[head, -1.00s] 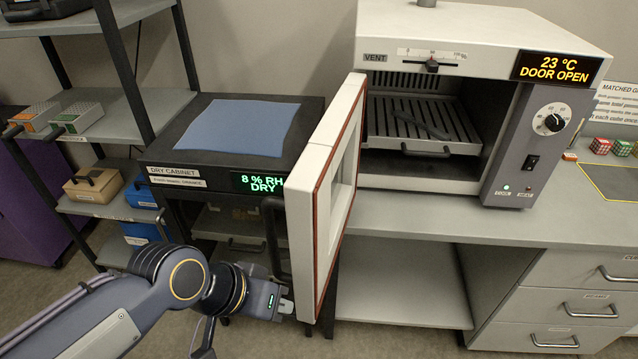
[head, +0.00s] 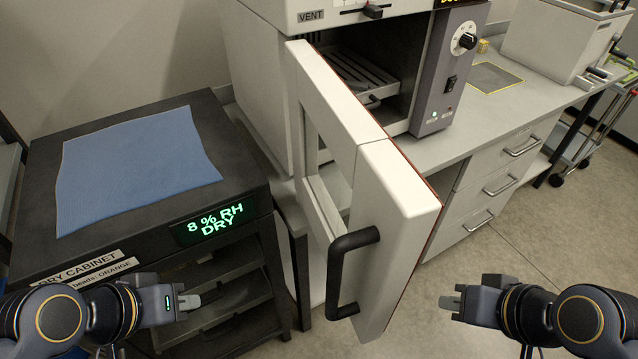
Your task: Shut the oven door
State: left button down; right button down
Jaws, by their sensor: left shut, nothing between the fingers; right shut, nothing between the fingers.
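The oven door (head: 397,193) stands open, swung out toward me from its hinge on the left of the oven. It has a window opening and a black bar handle (head: 338,275) on its outer face. The oven (head: 260,95) stands on the bench behind it, with a slotted tray (head: 365,75) inside. My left gripper (head: 195,301) is shut and empty, in front of the dry cabinet and left of the handle. My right gripper (head: 445,302) is shut and empty, right of the door. Neither gripper touches the door.
The dry cabinet (head: 125,245) with a blue cloth (head: 135,165) on top stands left of the door. The grey bench (head: 500,120) with drawers (head: 490,190) runs right of the oven. A pale box (head: 560,40) sits on the bench's far end. Open floor (head: 545,240) lies at right.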

aim_at(395, 213)
jog(key=k+u, duration=0.15)
jog(key=k, duration=0.3)
jog(key=k+j+u, duration=0.2)
jog(key=k, duration=0.25)
